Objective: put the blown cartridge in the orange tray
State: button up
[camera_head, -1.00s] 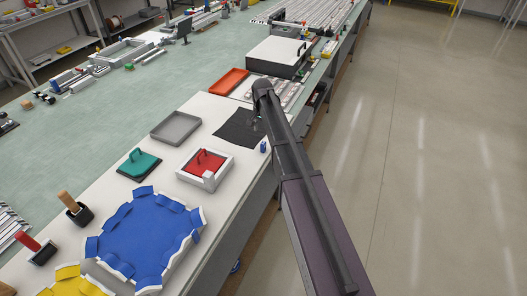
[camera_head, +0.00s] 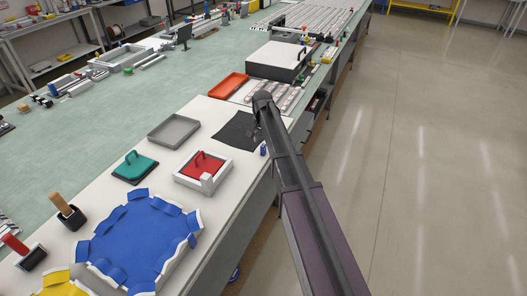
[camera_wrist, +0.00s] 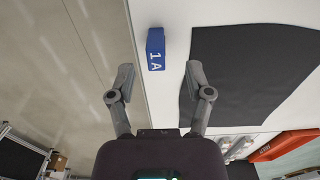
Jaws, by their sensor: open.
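A small blue block marked "1 A" (camera_wrist: 155,50), the only cartridge-like thing I make out, stands on the white bench top close to its edge. It also shows in the head view (camera_head: 263,150), just right of the black mat. I cannot tell from its look whether it is blown. The orange tray (camera_head: 228,86) lies farther back on the bench and appears empty; part of it shows at lower right in the wrist view (camera_wrist: 288,144). My gripper (camera_wrist: 159,74) is open and empty, with the block ahead of its fingertips, between their lines. In the head view my arm hides most of it.
The black mat (camera_wrist: 250,75) lies right of the block. Open floor (camera_head: 430,170) lies right of the bench.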

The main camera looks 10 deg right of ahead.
aim_at(263, 146)
jog(key=shift+f, duration=0.1)
jog(key=shift+d+f+b, duration=0.15)
jog(key=shift+f+b, duration=2.4)
jog(key=shift+b, duration=0.1)
jog(key=shift+s, duration=0.1)
grip_shut()
